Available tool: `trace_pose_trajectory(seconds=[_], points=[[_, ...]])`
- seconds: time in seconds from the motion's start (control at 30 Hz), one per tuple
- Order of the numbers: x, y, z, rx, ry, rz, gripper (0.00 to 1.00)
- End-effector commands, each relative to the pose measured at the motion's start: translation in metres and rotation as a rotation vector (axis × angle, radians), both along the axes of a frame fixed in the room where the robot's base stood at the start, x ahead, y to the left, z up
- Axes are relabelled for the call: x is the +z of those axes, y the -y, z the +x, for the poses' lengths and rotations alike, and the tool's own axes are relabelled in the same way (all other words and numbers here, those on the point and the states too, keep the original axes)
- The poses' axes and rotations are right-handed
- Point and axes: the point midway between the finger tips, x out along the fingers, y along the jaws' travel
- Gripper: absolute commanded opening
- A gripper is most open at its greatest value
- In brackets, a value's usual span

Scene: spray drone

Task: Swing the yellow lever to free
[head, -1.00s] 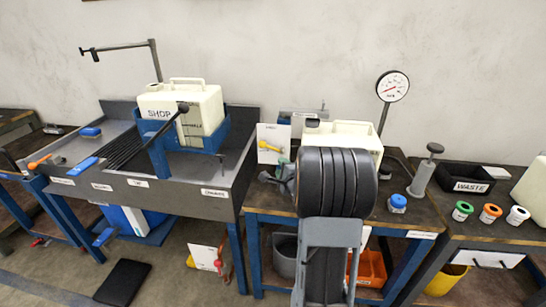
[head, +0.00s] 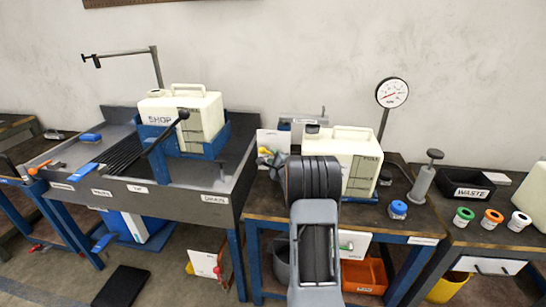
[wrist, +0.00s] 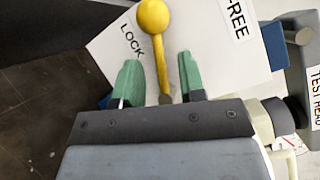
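The yellow lever (wrist: 155,45) has a round ball knob and a thin stem, in front of a white panel (wrist: 215,65). The panel reads LOCK on the left and FREE on the upper right in the wrist view. The knob points up, leaning slightly toward LOCK. My gripper (wrist: 160,65) is open, with a green finger on each side of the stem in the picture. Neither finger visibly touches it, and how deep the stem lies between them I cannot tell. In the head view the knob (head: 263,151) shows small beside my gripper, and my arm hides part of the bench.
A white tank (head: 345,150) stands behind my arm on the bench. A blue cap (head: 398,208), a hand pump (head: 424,180) and a dial gauge (head: 392,93) are to the right. A grey sink bench (head: 190,190) with a SHOP tank (head: 195,115) is on the left.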

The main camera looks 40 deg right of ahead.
Motion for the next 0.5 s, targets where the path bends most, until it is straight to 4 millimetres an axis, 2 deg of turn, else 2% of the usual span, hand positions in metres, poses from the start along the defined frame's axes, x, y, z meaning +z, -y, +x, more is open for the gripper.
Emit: trace_pose_trajectory(seconds=[0.2,0.5], points=[[0.0001,0.0020,0.0106,0.001,0.000,0.000,0.37],[0.0001,0.0022,0.0114,0.001,0.000,-0.001,0.36]])
